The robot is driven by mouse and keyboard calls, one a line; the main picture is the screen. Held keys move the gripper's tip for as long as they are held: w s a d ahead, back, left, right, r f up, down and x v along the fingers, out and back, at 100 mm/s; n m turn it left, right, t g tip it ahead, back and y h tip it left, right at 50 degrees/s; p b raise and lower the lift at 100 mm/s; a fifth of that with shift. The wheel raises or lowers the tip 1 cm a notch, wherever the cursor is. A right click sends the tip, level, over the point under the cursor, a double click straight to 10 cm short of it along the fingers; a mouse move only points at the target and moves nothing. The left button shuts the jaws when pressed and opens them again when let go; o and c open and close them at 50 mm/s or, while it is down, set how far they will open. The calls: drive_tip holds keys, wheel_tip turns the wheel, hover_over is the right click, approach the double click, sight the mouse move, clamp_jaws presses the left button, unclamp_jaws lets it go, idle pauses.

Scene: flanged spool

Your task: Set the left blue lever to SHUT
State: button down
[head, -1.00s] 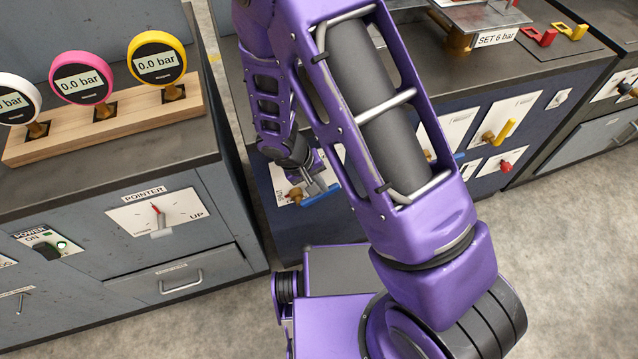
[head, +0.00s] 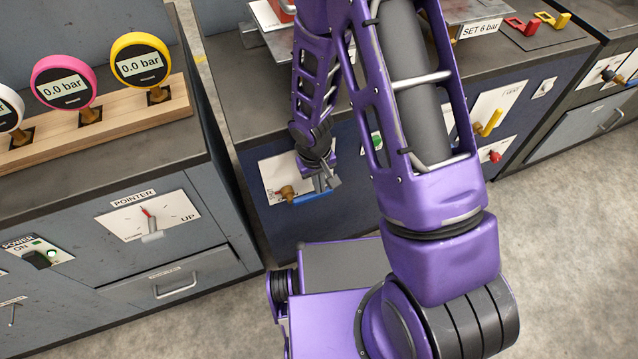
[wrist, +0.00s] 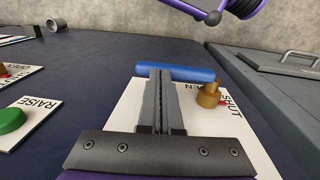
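The left blue lever (head: 312,198) sticks out to the right from its brass hub (head: 287,192) on a white plate (head: 270,172), in the head view. In the wrist view the blue bar (wrist: 185,73) lies across the picture, with the brass hub (wrist: 209,95) at its right end. SHUT is printed beside the hub, and OPEN is partly hidden by my fingers. My gripper (wrist: 160,72) has its fingers together, tips overlapping the middle of the bar; I cannot tell whether they touch it. It also shows at the lever in the head view (head: 324,184).
A green RAISE button (wrist: 10,121) is left of the plate in the wrist view. A yellow lever (head: 489,122) and red knob (head: 494,156) are to the right. My arm hides the panel's middle.

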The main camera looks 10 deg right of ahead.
wheel_tip(320, 180, up, 14)
drive_tip(key=p, duration=0.5)
